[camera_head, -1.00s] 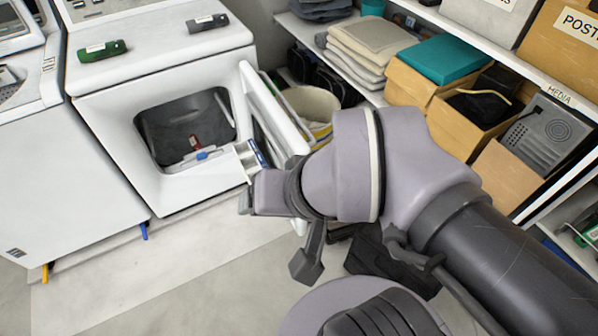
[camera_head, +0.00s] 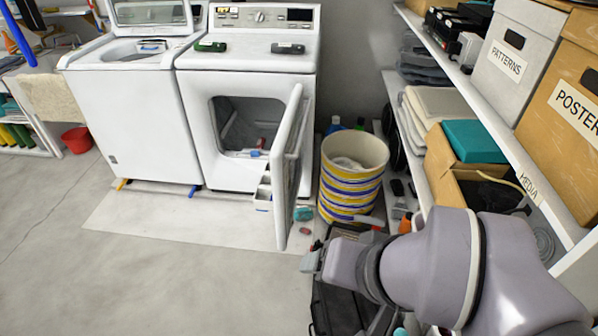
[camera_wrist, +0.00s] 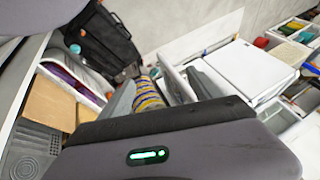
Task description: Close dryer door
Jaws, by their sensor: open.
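The white dryer (camera_head: 262,45) stands at the back, right of the washer. Its door (camera_head: 287,170) is wide open, hinged on the right and sticking out towards me; the drum opening shows.
A striped basket (camera_head: 350,185) stands right of the door. Shelves with boxes (camera_head: 505,65) line the right side. A dark bag (camera_head: 338,305) lies on the floor below my arm. Small items lie near the basket.

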